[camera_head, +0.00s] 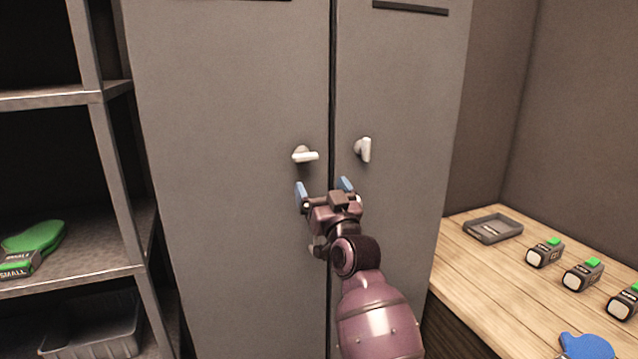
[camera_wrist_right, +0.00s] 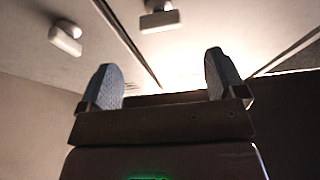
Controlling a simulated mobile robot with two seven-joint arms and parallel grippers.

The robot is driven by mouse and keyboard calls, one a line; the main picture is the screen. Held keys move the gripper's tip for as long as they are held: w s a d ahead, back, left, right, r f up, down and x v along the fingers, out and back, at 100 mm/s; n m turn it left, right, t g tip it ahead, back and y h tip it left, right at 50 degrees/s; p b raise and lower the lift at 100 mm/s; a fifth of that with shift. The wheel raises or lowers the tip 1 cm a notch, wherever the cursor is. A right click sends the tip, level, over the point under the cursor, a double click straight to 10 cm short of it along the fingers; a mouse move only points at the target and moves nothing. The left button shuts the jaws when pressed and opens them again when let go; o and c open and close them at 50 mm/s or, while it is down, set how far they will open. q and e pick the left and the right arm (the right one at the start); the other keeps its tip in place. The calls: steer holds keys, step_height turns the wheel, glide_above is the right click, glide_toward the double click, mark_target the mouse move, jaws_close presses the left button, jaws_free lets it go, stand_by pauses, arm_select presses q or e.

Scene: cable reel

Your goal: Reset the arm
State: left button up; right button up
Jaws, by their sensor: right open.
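My right gripper (camera_head: 324,190) is open and empty in front of the grey cabinet, a little below its two handles. Its two blue-padded fingers stand apart and also show in the right wrist view (camera_wrist_right: 164,85). The left door handle (camera_head: 305,155) lies roughly level, and the right door handle (camera_head: 363,150) points up and down. The handles show near the top of the right wrist view, apart from the fingers. Both cabinet doors (camera_head: 230,90) look shut, with a thin dark seam between them. My left gripper is out of view.
A metal shelf (camera_head: 70,265) with a green item (camera_head: 35,238) and a grey bin (camera_head: 92,335) stands at the left. At the right, a wooden table (camera_head: 480,275) holds a dark tray (camera_head: 492,228), several small devices with green tops (camera_head: 545,252) and a blue object (camera_head: 586,346).

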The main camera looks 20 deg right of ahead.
steer(key=shift+f, duration=0.1)
stand_by(0.5)
steer(key=s+d+f+n+g, duration=0.1)
steer(key=s+f+g, duration=0.2)
steer(key=s+f, duration=0.7)
steer(key=s+f+g, duration=0.3)
steer(key=s+f, duration=0.3)
steer(key=f, duration=0.8)
steer(key=s+d+f+g, duration=0.1)
steer(key=s+f+g, duration=0.1)
steer(key=s+f, duration=0.6)
steer(key=s+d+f+g, duration=0.2)
steer(key=s+f, duration=0.7)
steer(key=s, duration=0.6)
steer(key=shift+s+g+h, duration=0.15)
steer(key=shift+g+h, duration=0.25)
steer(key=shift+g, duration=0.3)
steer(key=shift+a+f, duration=0.1)
